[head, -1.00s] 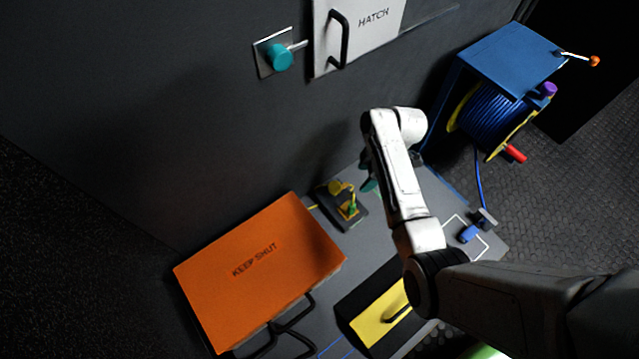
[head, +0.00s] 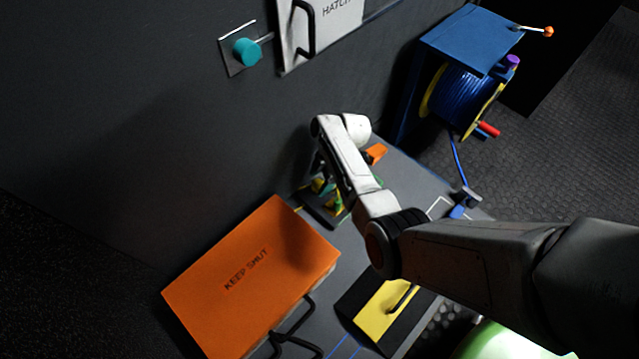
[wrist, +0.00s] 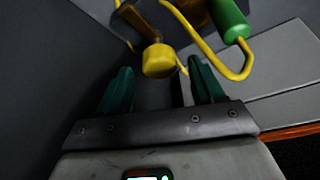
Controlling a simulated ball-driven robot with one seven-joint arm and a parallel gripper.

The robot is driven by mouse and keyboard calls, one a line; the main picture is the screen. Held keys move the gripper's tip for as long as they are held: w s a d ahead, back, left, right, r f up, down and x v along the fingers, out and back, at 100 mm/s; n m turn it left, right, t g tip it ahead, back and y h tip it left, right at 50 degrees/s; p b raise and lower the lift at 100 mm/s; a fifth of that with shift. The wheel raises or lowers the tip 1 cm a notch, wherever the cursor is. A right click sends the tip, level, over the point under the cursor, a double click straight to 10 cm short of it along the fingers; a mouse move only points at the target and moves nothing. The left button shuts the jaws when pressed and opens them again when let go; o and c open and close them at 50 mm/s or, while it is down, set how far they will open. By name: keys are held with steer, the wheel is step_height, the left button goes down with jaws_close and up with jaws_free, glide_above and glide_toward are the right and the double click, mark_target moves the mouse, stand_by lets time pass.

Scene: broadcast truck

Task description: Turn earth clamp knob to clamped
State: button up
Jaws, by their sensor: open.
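The earth clamp knob (wrist: 158,60) is a yellow, round-faced knob in the upper middle of the wrist view. It sits at the end of a brown bar (wrist: 138,24). A yellow cable with a green sleeve (wrist: 229,20) loops beside it. My gripper (wrist: 161,82) is open, with teal fingers either side of the knob in the picture and the knob just beyond them; contact does not show. In the head view the earth clamp (head: 325,189) is on the grey bench (head: 412,176), partly hidden by my arm, and my fingers are hard to make out.
An orange KEEP SHUT case (head: 235,275) stands left of the clamp, close by. A dark wall rises behind. An orange block (head: 376,153) and a blue cable reel (head: 462,100) are to the right. A yellow plate with a handle (head: 385,308) lies in front.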

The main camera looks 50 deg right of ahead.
steer(key=shift+w+a+f, duration=0.1)
steer(key=shift+f, duration=0.3)
steer(key=c, duration=1.1)
